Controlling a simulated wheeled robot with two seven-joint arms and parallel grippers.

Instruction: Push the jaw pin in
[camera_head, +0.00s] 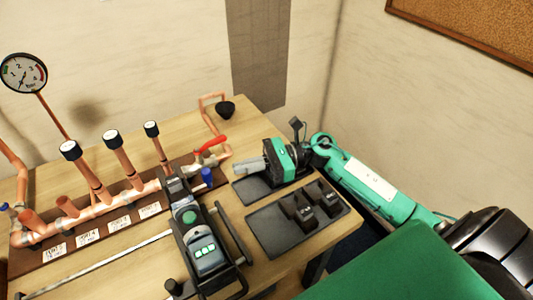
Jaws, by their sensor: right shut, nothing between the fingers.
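A black press tool (190,240) lies on the wooden table, with a green round button and a lit green display on its body. Its head (177,186) points to the back, close to the copper manifold. The jaw pin is too small to make out in this view. My right gripper (240,166) is shut and empty, reaching in from the right above a dark mat. It is to the right of the tool's head and apart from it. My left gripper is not in view.
The copper manifold (95,210) with upright capped pipes and a red-handled valve (212,143) stands left and behind. Black jaw pieces (298,210) sit on a dark mat (265,232) at the right. A black cup-shaped item (226,108) is at the back. A gauge (23,73) stands far left.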

